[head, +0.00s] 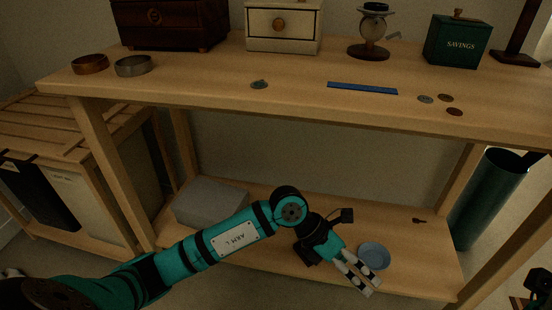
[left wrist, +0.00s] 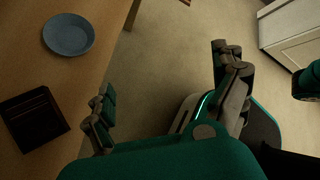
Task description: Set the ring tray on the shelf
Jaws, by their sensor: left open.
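My right gripper cannot be made out.
A grey box (head: 210,200) stands at the shelf's left. The upper top (head: 220,105) holds bracelets, a blue ruler (head: 362,88), coins and a green savings box (head: 457,42). Its middle is mostly free.

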